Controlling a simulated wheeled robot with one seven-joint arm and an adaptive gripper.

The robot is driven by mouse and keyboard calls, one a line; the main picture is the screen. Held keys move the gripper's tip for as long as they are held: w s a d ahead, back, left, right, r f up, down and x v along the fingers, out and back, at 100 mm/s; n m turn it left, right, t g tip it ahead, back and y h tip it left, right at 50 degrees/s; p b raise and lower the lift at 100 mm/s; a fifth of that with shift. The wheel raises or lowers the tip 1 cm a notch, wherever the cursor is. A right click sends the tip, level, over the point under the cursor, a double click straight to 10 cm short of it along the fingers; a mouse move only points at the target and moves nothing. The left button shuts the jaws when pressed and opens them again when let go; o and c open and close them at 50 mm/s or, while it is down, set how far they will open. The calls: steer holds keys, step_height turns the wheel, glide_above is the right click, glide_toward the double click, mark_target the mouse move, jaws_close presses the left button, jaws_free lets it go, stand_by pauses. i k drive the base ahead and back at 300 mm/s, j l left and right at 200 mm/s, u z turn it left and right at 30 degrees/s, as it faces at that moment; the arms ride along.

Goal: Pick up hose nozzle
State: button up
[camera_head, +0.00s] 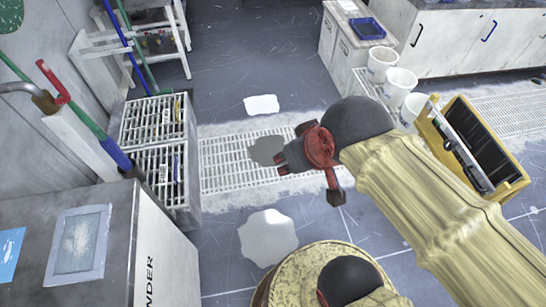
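My gripper (287,157), red and dark grey, is at the end of my arm near the middle of the view, over the floor grating. Its fingers are small and foreshortened, and I cannot tell how far apart they are. I see nothing clearly held in it. At the far left, a grey curved pipe with a brown end and a red lever-like part (53,81) may be the hose nozzle, but I cannot be sure. It is well apart from my gripper, above a grey cabinet.
A grey cabinet (165,262) stands at lower left, beside slatted crates (155,120). White puddles (268,236) lie on the floor. White buckets (382,64) and a yellow mop bucket (515,184) stand at right.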

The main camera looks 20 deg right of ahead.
mark_target(107, 142)
steer(key=j+u, duration=0.2)
steer(key=u, duration=0.25)
steer(key=j+u, duration=0.25)
steer(key=u, duration=0.2)
steer(key=j+u, duration=0.25)
steer(key=u, duration=0.2)
